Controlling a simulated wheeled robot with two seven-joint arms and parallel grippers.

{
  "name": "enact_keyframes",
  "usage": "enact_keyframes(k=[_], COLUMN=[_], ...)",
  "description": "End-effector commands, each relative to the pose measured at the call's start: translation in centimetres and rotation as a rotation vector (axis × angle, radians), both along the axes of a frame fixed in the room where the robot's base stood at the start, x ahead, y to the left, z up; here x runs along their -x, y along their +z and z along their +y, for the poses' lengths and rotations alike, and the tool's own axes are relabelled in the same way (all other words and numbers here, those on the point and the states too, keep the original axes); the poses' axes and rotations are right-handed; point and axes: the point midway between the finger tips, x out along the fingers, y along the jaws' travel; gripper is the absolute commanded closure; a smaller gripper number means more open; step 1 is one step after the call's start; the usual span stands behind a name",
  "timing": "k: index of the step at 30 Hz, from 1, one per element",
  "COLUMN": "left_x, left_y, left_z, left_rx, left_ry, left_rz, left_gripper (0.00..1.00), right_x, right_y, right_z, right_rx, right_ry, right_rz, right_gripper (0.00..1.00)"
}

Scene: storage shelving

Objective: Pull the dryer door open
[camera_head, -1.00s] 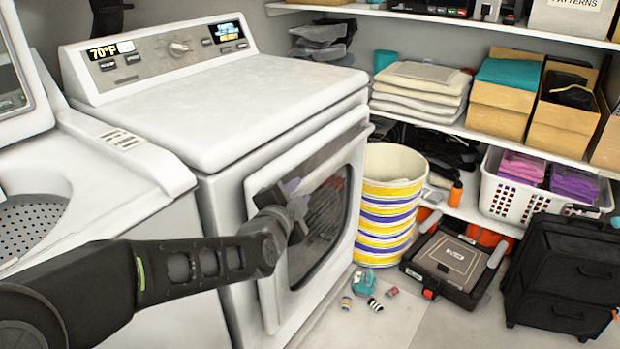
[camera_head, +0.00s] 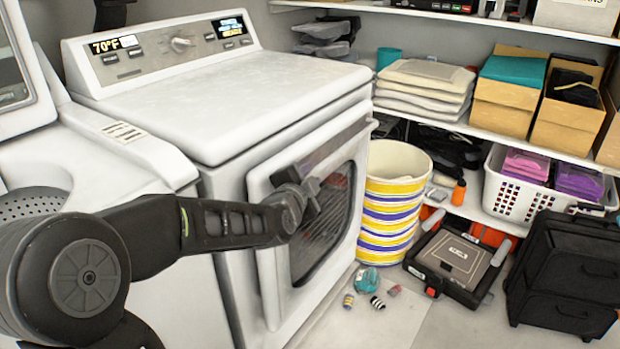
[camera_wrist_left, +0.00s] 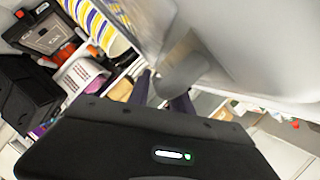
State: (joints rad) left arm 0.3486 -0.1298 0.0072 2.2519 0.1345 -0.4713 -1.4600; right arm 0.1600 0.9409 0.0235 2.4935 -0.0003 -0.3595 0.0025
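The white dryer (camera_head: 225,110) stands at the left middle of the head view. Its front door (camera_head: 265,255) has a white frame around a dark window. The door's near edge seems to stand slightly off the dryer front; I cannot tell for sure if it is ajar. My left gripper (camera_head: 318,196) is in front of the window, near the door's upper part. In the left wrist view its two purple fingers (camera_wrist_left: 164,97) are apart with nothing visible between them. A blurred grey form (camera_wrist_left: 186,68) lies close beyond them. Contact with the door is unclear. My right gripper is not seen.
A striped yellow, white and purple bin (camera_head: 395,200) stands just right of the door. Small items (camera_head: 368,280) and a black case (camera_head: 455,262) lie on the floor. Black drawers (camera_head: 565,275) stand at the right. A washer (camera_head: 135,150) adjoins the dryer's left.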

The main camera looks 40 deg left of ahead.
Motion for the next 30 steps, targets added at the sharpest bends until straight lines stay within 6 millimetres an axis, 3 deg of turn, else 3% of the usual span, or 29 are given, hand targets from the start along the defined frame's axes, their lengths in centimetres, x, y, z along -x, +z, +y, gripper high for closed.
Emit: enact_keyframes(k=[11,21,30], left_x=[-0.81,-0.79,-0.79], left_y=[-0.19,-0.19,-0.22], left_z=[0.28,0.27,0.27], left_rx=[0.000,0.000,0.000], left_ry=[0.000,-0.001,-0.001], left_rz=[0.000,0.001,0.001], left_gripper=[0.74,1.00,1.00], right_x=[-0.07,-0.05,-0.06], right_y=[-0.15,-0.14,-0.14], right_z=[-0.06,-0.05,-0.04], right_rx=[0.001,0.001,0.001], right_ry=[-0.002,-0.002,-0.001], right_rz=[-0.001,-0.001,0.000], right_gripper=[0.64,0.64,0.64])
